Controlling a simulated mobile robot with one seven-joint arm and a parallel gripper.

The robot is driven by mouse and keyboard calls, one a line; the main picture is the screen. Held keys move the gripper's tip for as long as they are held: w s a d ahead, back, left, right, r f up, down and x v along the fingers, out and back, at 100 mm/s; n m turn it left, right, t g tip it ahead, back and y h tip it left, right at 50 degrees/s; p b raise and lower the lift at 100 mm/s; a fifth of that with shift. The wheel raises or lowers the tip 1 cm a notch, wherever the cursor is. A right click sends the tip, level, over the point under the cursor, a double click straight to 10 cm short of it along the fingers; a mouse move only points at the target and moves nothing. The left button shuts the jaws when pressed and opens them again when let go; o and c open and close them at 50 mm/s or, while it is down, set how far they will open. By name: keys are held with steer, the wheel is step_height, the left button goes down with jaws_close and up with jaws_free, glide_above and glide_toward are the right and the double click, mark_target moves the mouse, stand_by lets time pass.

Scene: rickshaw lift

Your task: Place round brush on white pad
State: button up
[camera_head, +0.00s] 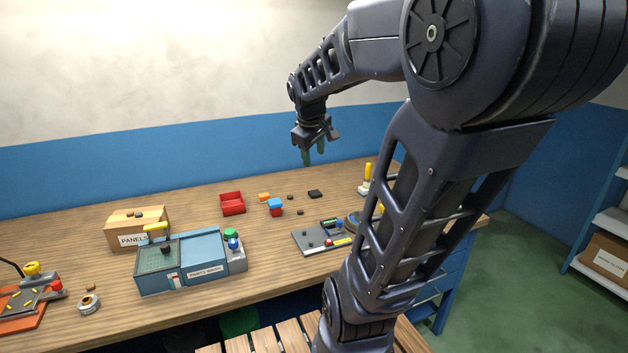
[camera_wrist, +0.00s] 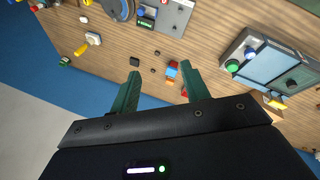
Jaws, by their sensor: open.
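A yellow-handled upright piece (camera_head: 367,173) with a white base stands at the back right of the bench in the head view. In the wrist view, a small white block (camera_wrist: 93,38) with a yellow part beside it lies at upper left. I cannot tell for sure which of these is the round brush or the white pad. My gripper (camera_head: 313,155) hangs above the back of the bench, open and empty. In the wrist view its two green fingers (camera_wrist: 160,70) are spread, with bare wood and small blocks below, touching nothing.
A red bin (camera_head: 232,204), blue-and-red blocks (camera_head: 275,207) and a black block (camera_head: 315,194) lie mid-bench. A grey tool board (camera_head: 313,240) is at front right. A blue-grey machine box (camera_head: 205,262) and a cardboard box (camera_head: 120,228) stand left. My arm hides part of the right side.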

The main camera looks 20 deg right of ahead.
steer(key=s+a+f+m+y, duration=0.1)
steer(key=s+a+m, duration=0.1)
steer(key=s, duration=0.3)
steer(key=s+a+f+m+y, duration=0.1)
steer(key=s+a+m, duration=0.1)
steer(key=s, duration=0.4)
steer(key=shift+a+f+m+t, duration=0.25)
steer(key=shift+f+m+t, duration=0.05)
steer(key=shift+m, duration=0.5)
